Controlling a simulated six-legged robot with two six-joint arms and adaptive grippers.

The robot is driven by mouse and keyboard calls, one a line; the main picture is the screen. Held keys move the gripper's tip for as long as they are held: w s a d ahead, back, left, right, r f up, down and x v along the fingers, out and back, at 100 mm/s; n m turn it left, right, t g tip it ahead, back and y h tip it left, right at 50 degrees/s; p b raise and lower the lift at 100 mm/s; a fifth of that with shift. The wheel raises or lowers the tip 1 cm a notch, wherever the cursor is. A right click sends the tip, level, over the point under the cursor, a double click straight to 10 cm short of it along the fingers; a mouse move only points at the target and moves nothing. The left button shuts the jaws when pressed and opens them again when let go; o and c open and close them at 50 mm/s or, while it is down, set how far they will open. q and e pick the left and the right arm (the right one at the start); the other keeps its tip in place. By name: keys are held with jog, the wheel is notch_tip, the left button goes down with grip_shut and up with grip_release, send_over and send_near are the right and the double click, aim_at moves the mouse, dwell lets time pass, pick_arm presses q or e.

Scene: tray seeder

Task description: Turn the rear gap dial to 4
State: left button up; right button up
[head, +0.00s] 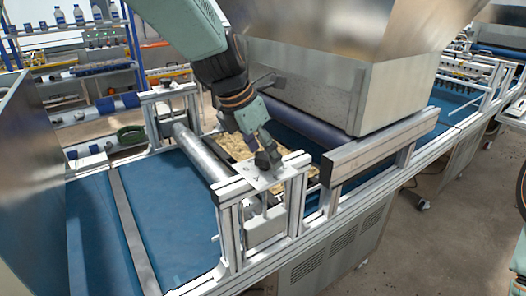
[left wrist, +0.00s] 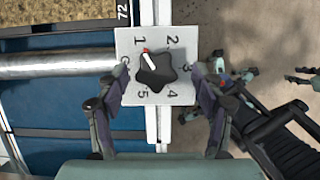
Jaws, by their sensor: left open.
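The gap dial is a black lobed knob (left wrist: 156,70) on a pale square plate (left wrist: 128,88) with numbers around it. In the left wrist view its white pointer line aims up and left, close to the 1, with a small red mark there. The 2, 4 and 5 also show; the 3 side is partly covered by a finger. My left gripper (left wrist: 160,90) is open, with one finger on each side of the knob. In the head view my left gripper (head: 266,158) is above the plate (head: 256,183) and hides most of the knob. My right gripper cannot be made out.
The plate sits on an aluminium frame (head: 231,228) beside a metal roller (head: 200,152) and a blue belt (head: 170,215). A large steel hopper (head: 395,95) stands close on the right of my left arm. Shelves with bottles (head: 78,14) are at the back left.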

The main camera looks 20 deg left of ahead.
pick_arm(q)
jog(key=shift+w+a+f, duration=0.1)
jog(key=shift+a, duration=0.15)
jog(key=shift+c, duration=0.2)
jog(key=shift+w+a, duration=0.1)
jog(key=shift+c, duration=0.7)
jog(key=shift+d, duration=0.25)
jog(key=c, duration=1)
jog(key=shift+o, duration=0.2)
